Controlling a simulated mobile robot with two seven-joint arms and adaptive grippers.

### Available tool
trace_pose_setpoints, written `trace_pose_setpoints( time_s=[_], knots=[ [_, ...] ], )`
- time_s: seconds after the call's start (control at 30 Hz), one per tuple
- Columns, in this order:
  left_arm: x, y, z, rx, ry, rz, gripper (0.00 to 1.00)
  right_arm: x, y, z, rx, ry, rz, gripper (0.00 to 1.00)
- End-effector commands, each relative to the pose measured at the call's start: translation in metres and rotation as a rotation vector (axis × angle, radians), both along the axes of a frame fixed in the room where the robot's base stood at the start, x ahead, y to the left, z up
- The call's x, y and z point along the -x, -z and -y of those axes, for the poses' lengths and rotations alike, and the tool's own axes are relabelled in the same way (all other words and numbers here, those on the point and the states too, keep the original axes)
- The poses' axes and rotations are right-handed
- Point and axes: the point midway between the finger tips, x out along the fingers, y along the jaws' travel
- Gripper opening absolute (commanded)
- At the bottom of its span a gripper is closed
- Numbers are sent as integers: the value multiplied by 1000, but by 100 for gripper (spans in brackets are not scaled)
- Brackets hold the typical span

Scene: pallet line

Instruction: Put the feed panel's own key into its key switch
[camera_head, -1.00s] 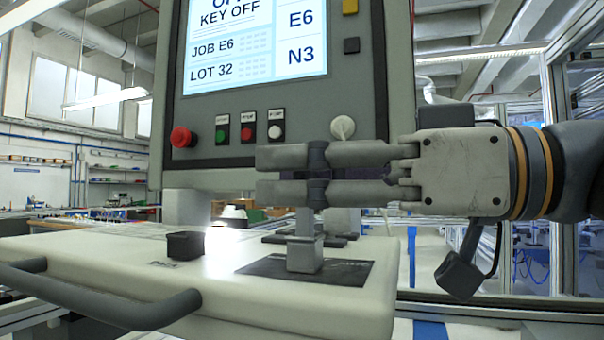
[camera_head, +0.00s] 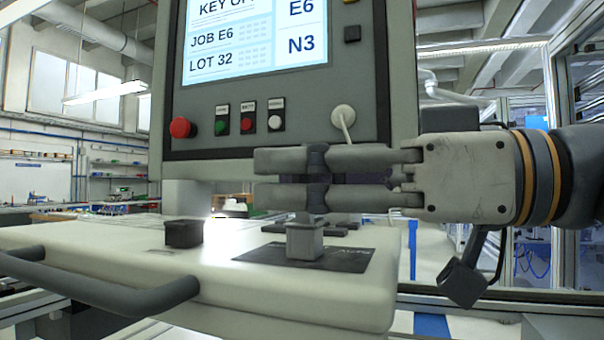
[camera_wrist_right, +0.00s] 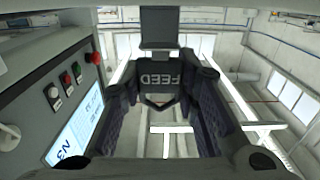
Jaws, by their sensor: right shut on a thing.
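My right gripper (camera_head: 290,178) is shut on the feed key (camera_wrist_right: 160,82), a dark tag lettered FEED that shows between its fingers in the wrist view. In the head view, the fingers lie level, pointing left, above the grey key switch block (camera_head: 304,241). The block stands on a dark plate on the pale console. A short grey shaft (camera_head: 304,217) shows between the fingers and the block's top. The shaft lines up with the block and seems to meet it; how deep it sits is hidden. My left gripper is not in view.
A grey upright panel (camera_head: 270,150) with a screen and several buttons stands close behind the gripper. A round pale fitting (camera_head: 343,117) with a cord is on it. A black knob (camera_head: 183,233) and a dark handle bar (camera_head: 120,305) are on the console's left.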

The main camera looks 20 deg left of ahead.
Motion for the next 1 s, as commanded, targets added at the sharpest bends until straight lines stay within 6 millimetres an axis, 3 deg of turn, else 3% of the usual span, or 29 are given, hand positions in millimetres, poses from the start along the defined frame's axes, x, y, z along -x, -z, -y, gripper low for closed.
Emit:
trace_pose_setpoints(
  time_s=[0.9, 0.93, 1.0],
  knots=[
    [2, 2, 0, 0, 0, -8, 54, 0, 6, 0, -1, 1, -2, 4],
    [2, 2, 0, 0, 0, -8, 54, 0, 5, 0, -1, 1, -1, 35],
    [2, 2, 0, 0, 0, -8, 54, 0, 5, 0, -1, 1, -1, 51]
  ],
)
